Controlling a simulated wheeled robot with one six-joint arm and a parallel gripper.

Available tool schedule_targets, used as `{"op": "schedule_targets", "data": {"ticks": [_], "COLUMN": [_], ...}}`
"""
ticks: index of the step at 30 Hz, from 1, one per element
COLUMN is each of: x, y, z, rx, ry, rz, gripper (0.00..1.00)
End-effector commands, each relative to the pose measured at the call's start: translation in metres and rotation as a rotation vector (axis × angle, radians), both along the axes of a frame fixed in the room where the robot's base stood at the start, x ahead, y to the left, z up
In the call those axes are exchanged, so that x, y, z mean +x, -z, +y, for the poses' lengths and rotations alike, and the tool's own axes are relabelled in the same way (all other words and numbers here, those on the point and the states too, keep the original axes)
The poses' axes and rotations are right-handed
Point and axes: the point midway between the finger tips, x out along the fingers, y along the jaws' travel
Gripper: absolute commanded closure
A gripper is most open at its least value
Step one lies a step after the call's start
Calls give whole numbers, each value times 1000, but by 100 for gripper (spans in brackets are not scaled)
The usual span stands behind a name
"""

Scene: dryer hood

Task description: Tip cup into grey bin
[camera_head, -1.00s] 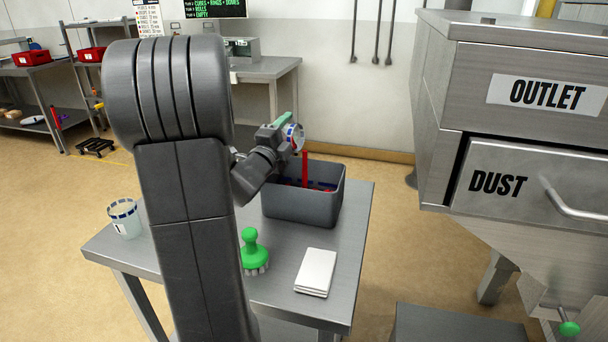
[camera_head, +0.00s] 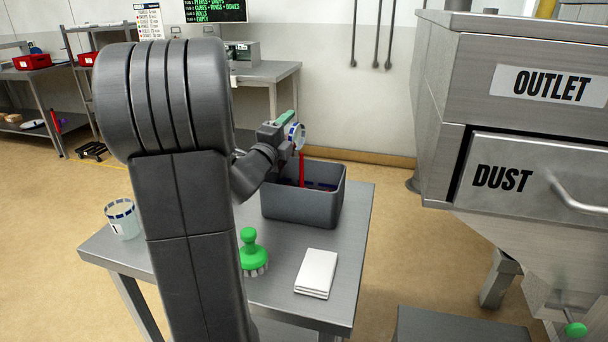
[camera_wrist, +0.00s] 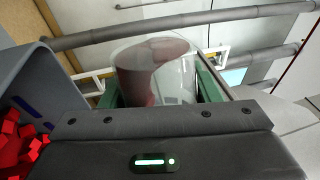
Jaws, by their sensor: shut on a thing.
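My gripper (camera_head: 291,128) is shut on a clear cup (camera_head: 297,137) with a dark blue and white band. The cup is tipped on its side above the grey bin (camera_head: 300,208). A red stream (camera_head: 302,170) runs from the cup down into the bin. In the wrist view the cup (camera_wrist: 160,75) sits between two green fingers, with dark red contents still inside it. The grey bin wall (camera_wrist: 62,95) shows at the left there, with loose red pieces (camera_wrist: 20,145) inside. Most of the bin's floor is hidden in the head view.
The steel table (camera_head: 285,285) also holds a green brush (camera_head: 252,255), a folded white cloth (camera_head: 316,273) and a second clear cup (camera_head: 123,220) at the left. A machine with a DUST drawer (camera_head: 535,185) stands at the right. My arm covers part of the table.

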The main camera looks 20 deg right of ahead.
Motion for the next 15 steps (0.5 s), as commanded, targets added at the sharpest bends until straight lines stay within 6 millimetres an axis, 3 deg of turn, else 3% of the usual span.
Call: {"op": "schedule_targets", "data": {"ticks": [15], "x": [-2], "y": [-1], "z": [-2], "rx": [38], "ry": [1], "rz": [-43], "gripper": [75]}}
